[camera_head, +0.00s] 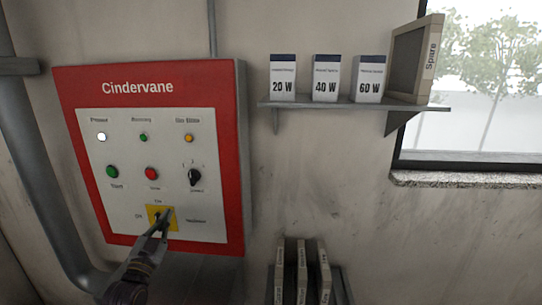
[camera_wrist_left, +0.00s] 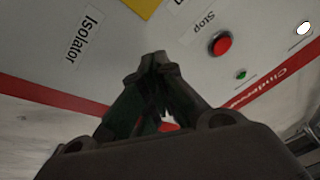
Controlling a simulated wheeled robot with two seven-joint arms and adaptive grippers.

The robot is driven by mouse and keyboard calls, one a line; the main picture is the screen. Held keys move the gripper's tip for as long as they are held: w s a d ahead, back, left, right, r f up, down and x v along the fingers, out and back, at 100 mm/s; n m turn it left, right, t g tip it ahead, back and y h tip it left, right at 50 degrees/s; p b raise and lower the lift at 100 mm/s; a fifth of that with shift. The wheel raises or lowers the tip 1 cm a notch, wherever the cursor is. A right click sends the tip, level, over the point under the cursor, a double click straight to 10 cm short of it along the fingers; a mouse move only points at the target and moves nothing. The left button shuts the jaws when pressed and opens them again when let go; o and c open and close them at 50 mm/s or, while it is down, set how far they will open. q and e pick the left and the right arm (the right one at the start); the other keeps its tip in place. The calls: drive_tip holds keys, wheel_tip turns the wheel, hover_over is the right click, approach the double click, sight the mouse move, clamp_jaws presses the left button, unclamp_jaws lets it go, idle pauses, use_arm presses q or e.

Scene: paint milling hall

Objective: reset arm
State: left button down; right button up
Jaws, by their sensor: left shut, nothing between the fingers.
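My left gripper (camera_head: 162,222) is in front of the lower part of the red-framed Cindervane control panel (camera_head: 240,180). Its fingers are shut and empty. In the head view the fingertips overlap the yellow plate of the isolator switch (camera_head: 153,212); I cannot tell whether they touch it. The left wrist view shows the closed fingertips (camera_wrist_left: 154,58) over the panel face, with part of the yellow plate (camera_wrist_left: 142,6) and the red stop button (camera_wrist_left: 220,43) beyond them. The isolator's handle is mostly hidden by the fingers. My right gripper is not in view.
A wall shelf (camera_head: 350,105) right of the panel holds boxes marked 20 W, 40 W and 60 W and a framed panel (camera_head: 415,60) marked Spare. A lower rack (camera_head: 338,280) holds upright slabs. A grey pipe (camera_head: 35,180) runs left of the panel. A window is at right.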

use_arm(q)
drive_tip(key=s+d+f+n+g, duration=0.1)
drive_tip(key=s+d+f+g, duration=0.35)
drive_tip(key=f, duration=0.45)
drive_tip(key=s+d+f+n+g, duration=0.1)
drive_tip(key=s+d+f+g, duration=0.4)
drive_tip(key=f, duration=0.5)
drive_tip(key=s+f+n+g+y, duration=0.15)
drive_tip(key=s+f+g, duration=0.25)
drive_tip(key=s, duration=0.7)
drive_tip(key=s+f+n+g, duration=0.2)
drive_tip(key=s+f+g, duration=0.25)
drive_tip(key=s, duration=0.65)
wheel_tip(320, 180, down, 33)
drive_tip(key=s+g, duration=0.2)
drive_tip(key=s, duration=0.1)
drive_tip(key=s+a+f, duration=0.3)
drive_tip(key=s+f, duration=1.6)
drive_tip(key=s, duration=0.3)
drive_tip(key=shift+a+f+m+g, duration=0.15)
drive_tip(key=shift+a+m+g, duration=0.05)
drive_tip(key=shift+m+g, duration=0.2)
drive_tip(key=c, duration=2.2)
unclamp_jaws()
